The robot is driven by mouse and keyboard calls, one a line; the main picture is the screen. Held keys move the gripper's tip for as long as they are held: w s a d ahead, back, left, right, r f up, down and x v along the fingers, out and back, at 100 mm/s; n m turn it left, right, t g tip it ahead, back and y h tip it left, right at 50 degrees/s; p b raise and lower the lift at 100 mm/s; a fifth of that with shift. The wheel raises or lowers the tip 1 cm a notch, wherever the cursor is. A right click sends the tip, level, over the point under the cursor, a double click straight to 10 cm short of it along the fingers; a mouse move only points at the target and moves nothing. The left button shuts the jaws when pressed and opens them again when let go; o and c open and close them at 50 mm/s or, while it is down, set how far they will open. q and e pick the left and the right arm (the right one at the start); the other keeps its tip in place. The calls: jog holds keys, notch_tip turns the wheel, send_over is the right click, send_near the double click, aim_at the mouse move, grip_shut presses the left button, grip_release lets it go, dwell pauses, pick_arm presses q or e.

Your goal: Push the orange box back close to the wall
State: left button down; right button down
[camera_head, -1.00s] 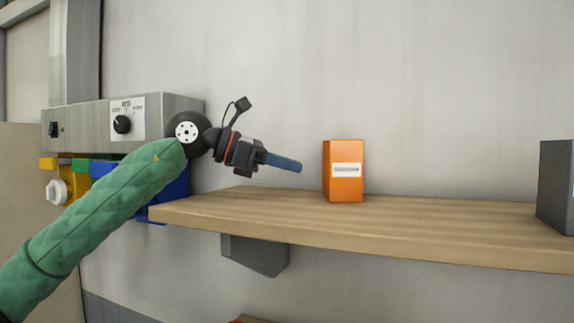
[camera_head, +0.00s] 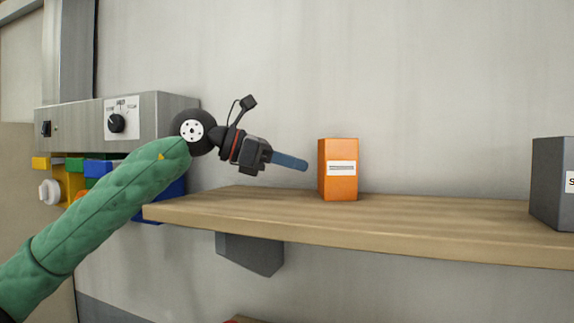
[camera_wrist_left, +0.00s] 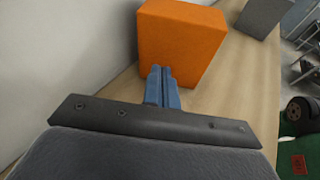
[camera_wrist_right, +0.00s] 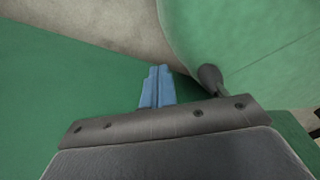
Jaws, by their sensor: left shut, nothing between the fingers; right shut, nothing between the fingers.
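The orange box (camera_head: 338,185) stands upright on a wooden shelf (camera_head: 400,226), with a white label on its front. My left gripper (camera_head: 304,165) is shut and empty, its blue fingers pointing right just left of the box, with a small gap in the head view. In the left wrist view the fingertips (camera_wrist_left: 161,72) overlap the lower left part of the box (camera_wrist_left: 182,40); I cannot tell whether they touch it. The wall (camera_head: 440,80) rises behind the shelf. My right gripper (camera_wrist_right: 157,72) shows only in the right wrist view, shut and empty.
A grey box (camera_head: 552,180) stands at the shelf's right end, also visible in the left wrist view (camera_wrist_left: 262,14). A metal control panel (camera_head: 120,122) with coloured bins below is at the left. The shelf between the boxes is clear.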

pick_arm(q)
jog(key=shift+s+d+f+b, duration=0.1)
jog(key=shift+d+b, duration=0.1)
jog(key=shift+d, duration=0.2)
jog(key=shift+s+d+b, duration=0.1)
jog(key=shift+d+b, duration=0.05)
jog(key=shift+d, duration=0.25)
jog(key=shift+s, duration=0.1)
